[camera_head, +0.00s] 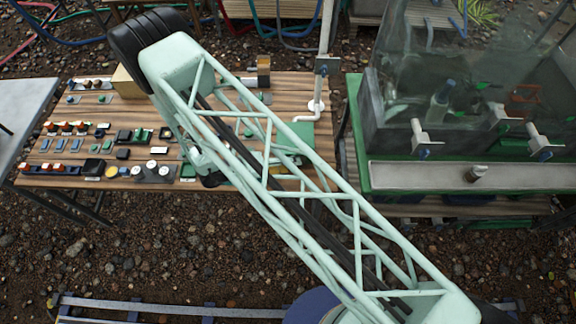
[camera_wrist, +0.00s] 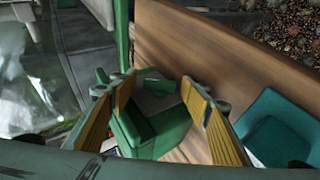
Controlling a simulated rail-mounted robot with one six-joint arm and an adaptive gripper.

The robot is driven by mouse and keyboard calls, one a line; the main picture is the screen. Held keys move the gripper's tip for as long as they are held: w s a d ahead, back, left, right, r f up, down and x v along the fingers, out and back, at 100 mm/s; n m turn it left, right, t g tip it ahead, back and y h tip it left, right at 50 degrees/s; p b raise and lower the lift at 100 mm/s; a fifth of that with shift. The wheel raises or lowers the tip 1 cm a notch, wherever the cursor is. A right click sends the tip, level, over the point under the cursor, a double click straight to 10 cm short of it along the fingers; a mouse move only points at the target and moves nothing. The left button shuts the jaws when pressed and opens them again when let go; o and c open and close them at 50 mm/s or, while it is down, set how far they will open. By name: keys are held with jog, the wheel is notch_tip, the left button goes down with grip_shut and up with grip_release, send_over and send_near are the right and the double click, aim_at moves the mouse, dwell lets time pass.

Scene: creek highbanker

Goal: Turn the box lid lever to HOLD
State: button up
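In the wrist view a green box (camera_wrist: 152,132) with a darker opening or recess stands on the wooden table, between and beyond my fingers. My gripper (camera_wrist: 158,84) is open, with yellow-padded fingers on either side of the box and nothing visibly held. I cannot make out a lever or a HOLD mark on the box. In the head view part of a green surface (camera_head: 296,138) shows on the table behind my arm, with a white bent piece (camera_head: 305,118) near it.
The wooden table (camera_head: 230,83) holds several small switches, knobs and blocks at left. A white upright pole (camera_head: 326,40) stands at its right end. A clear-walled green tank (camera_head: 362,150) with white handles is further right. A teal container (camera_wrist: 275,128) sits right of my gripper.

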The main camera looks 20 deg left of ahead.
jog(key=shift+s+a, duration=0.1)
jog(key=shift+v, duration=3.9)
jog(key=shift+c, duration=0.3)
